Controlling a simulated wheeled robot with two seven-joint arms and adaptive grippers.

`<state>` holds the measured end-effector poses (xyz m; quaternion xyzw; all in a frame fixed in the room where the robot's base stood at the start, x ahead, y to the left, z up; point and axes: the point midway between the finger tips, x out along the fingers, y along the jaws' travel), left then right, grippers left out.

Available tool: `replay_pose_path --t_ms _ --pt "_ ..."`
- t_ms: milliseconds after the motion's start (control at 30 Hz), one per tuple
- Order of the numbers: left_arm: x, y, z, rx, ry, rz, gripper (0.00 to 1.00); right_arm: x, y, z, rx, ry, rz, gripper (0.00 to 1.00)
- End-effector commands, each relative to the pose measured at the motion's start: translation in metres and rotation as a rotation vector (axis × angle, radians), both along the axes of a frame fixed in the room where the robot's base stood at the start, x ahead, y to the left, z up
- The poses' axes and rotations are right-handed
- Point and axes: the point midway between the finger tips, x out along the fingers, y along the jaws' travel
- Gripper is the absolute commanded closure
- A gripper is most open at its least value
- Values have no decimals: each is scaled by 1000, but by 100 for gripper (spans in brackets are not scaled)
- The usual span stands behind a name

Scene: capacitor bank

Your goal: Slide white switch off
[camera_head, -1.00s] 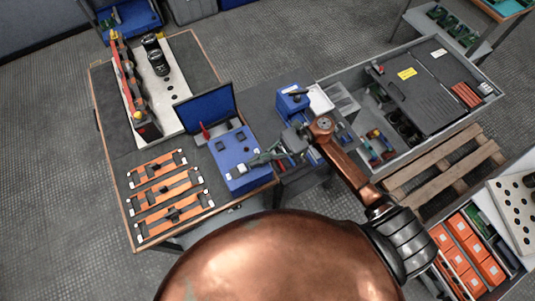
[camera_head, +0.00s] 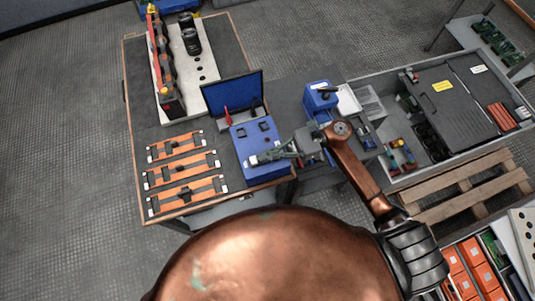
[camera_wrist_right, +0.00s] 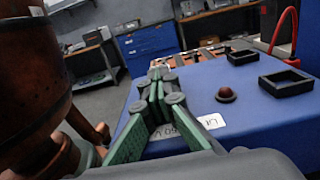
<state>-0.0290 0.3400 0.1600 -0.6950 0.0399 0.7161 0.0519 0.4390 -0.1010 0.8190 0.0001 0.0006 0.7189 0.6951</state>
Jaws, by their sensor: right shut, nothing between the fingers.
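The blue device box (camera_head: 244,137) stands at the right front corner of the table, with dark square parts on top. A small white patch (camera_head: 253,160) shows on its front part, just beyond my fingertips; I cannot tell the switch from a label there. My right gripper (camera_head: 261,158) reaches in from the right, low over the box. In the right wrist view my gripper (camera_wrist_right: 160,76) has its green-padded fingers shut and empty above the blue top. A white label (camera_wrist_right: 211,121) lies right of the fingers. No white switch shows clearly; the fingers may hide it. My left gripper is not visible.
On the box are a dark red button (camera_wrist_right: 226,94) and black square frames (camera_wrist_right: 286,82). An open blue lid or screen (camera_head: 233,93) stands behind it. Orange bars (camera_head: 181,171) lie on the table at left. A grey bin (camera_head: 455,95) stands at right.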

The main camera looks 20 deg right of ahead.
Motion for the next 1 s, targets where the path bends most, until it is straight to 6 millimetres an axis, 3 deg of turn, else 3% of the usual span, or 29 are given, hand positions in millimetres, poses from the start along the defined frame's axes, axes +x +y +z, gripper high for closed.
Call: replay_pose_path --t_ms 167,300,433,700,1000 --pt "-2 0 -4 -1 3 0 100 0 -5 -1 1 0 3 100" --pt "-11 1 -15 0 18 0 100 2 -21 -5 -2 1 6 100" --pt "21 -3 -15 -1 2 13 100 3 -36 -5 -2 2 13 100" --pt "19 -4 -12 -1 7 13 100 6 -98 -1 -3 2 10 100" --pt "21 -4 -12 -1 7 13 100 7 -133 0 0 1 12 100"
